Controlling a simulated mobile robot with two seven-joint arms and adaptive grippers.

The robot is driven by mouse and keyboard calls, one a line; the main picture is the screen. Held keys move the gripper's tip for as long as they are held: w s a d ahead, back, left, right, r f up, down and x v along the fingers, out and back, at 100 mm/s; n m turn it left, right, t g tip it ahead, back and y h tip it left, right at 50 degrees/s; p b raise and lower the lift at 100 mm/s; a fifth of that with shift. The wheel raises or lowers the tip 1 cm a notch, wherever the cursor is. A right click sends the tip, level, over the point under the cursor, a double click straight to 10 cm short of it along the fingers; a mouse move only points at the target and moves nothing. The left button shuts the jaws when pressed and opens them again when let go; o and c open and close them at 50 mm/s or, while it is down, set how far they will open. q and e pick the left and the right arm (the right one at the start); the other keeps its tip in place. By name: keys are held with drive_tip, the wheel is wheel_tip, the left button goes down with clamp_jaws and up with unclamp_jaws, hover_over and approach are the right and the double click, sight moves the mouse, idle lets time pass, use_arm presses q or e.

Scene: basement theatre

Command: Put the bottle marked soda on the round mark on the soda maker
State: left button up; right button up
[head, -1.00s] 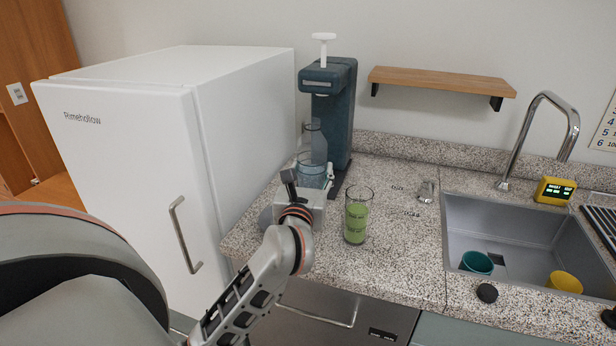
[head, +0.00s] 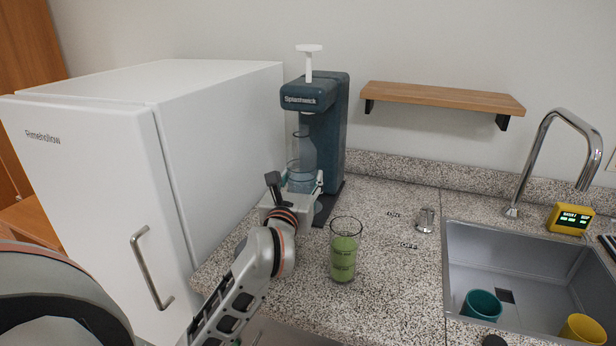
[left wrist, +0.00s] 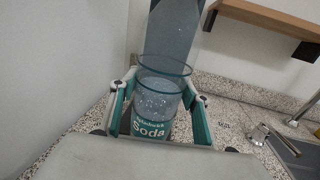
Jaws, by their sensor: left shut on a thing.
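The clear bottle (head: 301,152) stands upright in front of the dark blue soda maker (head: 332,125), below its overhanging head. In the left wrist view the bottle (left wrist: 160,95) shows a green label reading "Soda". My left gripper (head: 301,183) is shut on the bottle's lower part, with a green-lined finger on each side. The bottle's base is hidden behind the gripper, so I cannot tell whether it touches the soda maker's dark base (head: 328,207). The round mark is hidden. My right gripper is not in view.
A glass of green drink (head: 344,252) stands close right of my left wrist. A white fridge (head: 90,190) is at the left. A wooden shelf (head: 440,96) hangs on the wall. A sink (head: 465,250) with teal and yellow cups is at the right.

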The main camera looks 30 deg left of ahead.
use_arm(q)
drive_tip(key=w+a+f, duration=0.3)
drive_tip(key=w, duration=0.5)
drive_tip(key=shift+a+f+b, duration=0.15)
drive_tip(key=shift+a+b, duration=0.05)
drive_tip(key=shift+b, duration=0.1)
drive_tip(key=shift+f, duration=0.1)
drive_tip(key=shift+f, duration=0.15)
drive_tip(key=o, duration=1.5)
